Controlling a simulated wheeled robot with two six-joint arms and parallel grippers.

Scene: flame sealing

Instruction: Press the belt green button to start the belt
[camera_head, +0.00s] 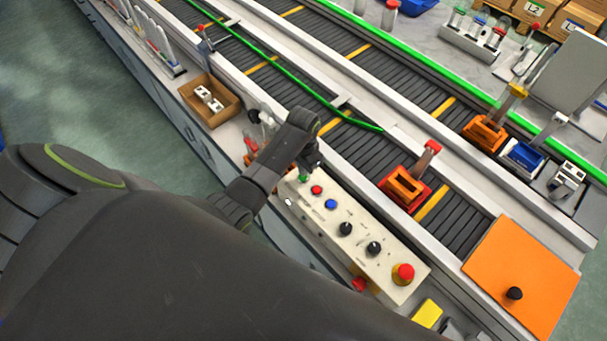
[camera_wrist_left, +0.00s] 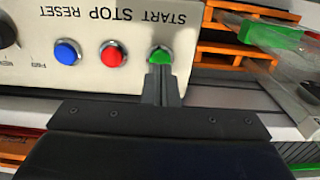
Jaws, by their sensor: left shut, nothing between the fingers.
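The green START button (camera_wrist_left: 160,55) is on the white control panel (camera_wrist_left: 30,85) in the left wrist view. It also shows as a small green spot in the head view (camera_head: 303,178), at the panel's upper left end. My left gripper (camera_wrist_left: 161,70) is shut and empty. Its fingertips overlap the button's edge in the left wrist view; I cannot tell whether they touch or press it. In the head view my left gripper (camera_head: 308,167) is at that end of the panel (camera_head: 357,255). My right gripper is not in view.
A red STOP button (camera_wrist_left: 112,54) and a blue RESET button (camera_wrist_left: 67,52) sit beside the green one. Black knobs (camera_head: 345,229) and a red emergency stop (camera_head: 404,272) are farther along. The dark belt (camera_head: 460,215) runs behind the panel, with a red-orange holder (camera_head: 405,186) on it.

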